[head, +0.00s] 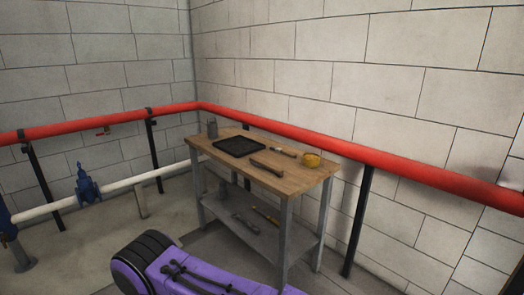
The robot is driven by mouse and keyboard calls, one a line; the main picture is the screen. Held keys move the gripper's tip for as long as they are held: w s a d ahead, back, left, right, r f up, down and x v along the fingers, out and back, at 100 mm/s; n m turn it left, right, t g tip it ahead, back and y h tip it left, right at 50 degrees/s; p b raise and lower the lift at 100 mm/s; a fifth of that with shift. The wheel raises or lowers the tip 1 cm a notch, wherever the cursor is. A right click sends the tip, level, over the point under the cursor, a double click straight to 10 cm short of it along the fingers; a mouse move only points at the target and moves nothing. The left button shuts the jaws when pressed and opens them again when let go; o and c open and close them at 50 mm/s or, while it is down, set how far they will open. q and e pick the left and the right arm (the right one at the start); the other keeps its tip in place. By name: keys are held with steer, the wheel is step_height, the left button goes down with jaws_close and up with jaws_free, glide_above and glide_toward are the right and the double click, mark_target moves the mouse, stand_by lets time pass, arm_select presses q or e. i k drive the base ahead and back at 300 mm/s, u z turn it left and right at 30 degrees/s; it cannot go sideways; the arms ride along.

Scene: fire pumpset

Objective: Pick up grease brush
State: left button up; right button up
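A small brush-like tool (284,152) with a pale middle and dark end lies flat on the wooden top of a workbench (310,181). It lies between a black tray (239,147) and a yellow round item (311,160). It may be the grease brush, but it is too small to tell for sure. A longer dark tool (267,169) lies nearer the bench's front edge; its kind is unclear. Neither of my grippers is in view.
A grey can (212,129) stands at the bench's left back corner. Several tools, one yellow-handled (265,214), lie on the lower shelf. A red pipe (410,173) runs behind the bench along the walls. A white pipe with a blue valve (87,186) is left.

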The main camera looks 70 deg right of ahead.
mark_target(290, 155)
steer(key=z, duration=0.35)
steer(key=i, duration=1)
steer(key=z, duration=0.65)
